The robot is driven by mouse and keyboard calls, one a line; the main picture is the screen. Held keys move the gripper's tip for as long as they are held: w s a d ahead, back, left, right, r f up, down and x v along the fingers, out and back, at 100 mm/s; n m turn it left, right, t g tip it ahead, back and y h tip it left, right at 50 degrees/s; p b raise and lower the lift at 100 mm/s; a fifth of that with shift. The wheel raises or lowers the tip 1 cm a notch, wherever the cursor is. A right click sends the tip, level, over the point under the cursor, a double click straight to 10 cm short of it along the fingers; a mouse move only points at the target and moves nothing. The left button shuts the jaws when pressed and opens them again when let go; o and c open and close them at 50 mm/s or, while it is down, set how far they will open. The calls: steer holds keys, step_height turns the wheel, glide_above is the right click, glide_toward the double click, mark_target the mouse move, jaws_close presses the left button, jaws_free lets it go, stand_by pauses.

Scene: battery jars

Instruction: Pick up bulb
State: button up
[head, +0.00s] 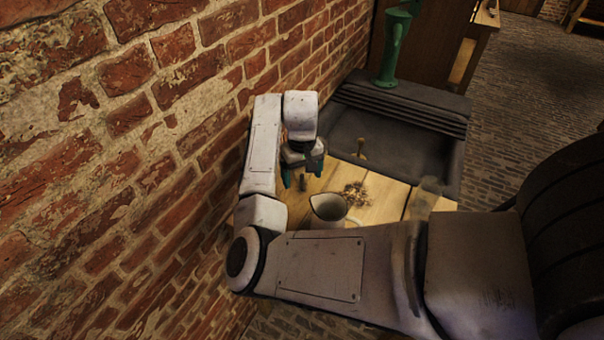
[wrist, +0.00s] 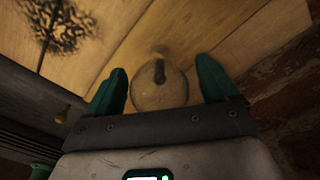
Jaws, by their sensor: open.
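The bulb (wrist: 160,95) is a clear round glass shape with a dark core, seen in the wrist view against the wooden table, between my gripper's two fingers. In the head view a small dark upright part (head: 303,183) shows between the fingers; the glass is hard to make out there. My gripper (head: 303,176) points down over the table near the brick wall. I cannot tell the height between fingertips and bulb.
A faint glass jar (head: 424,197) stands farther right. A dark sink (head: 400,140) with a green pump (head: 394,50) lies behind. The brick wall (head: 150,130) is close on the left.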

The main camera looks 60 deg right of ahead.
steer(key=c, duration=1.2)
steer(key=shift+c, duration=0.2)
